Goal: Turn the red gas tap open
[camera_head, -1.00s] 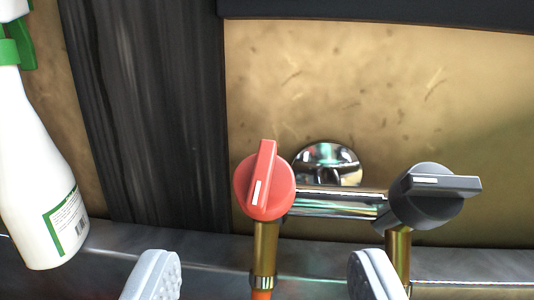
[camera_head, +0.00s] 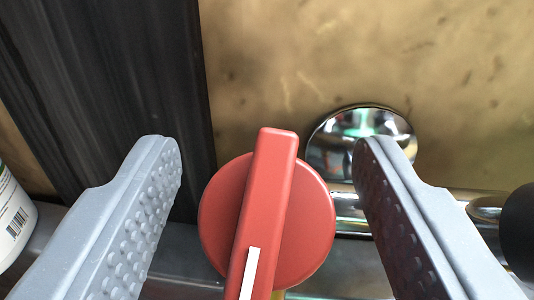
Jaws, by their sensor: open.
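The red gas tap (camera_head: 311,225) is a round red knob with a raised bar handle bearing a white mark. It is in the lower middle of the head view. Its handle stands nearly upright in the picture, with the top leaning slightly right. My gripper (camera_head: 268,155) is open, with one grey ribbed finger to the left of the knob and one to the right. Gaps show between the knob and both fingers, so they look apart from it. The knob's lower end runs to the bottom edge of the picture.
A chrome pipe with a round wall flange (camera_head: 360,145) sits behind the right finger. A black tap (camera_head: 520,230) is partly visible at the right edge. A white bottle (camera_head: 14,222) is cut off at the left edge. A dark post (camera_head: 110,90) stands against the clay wall (camera_head: 290,50).

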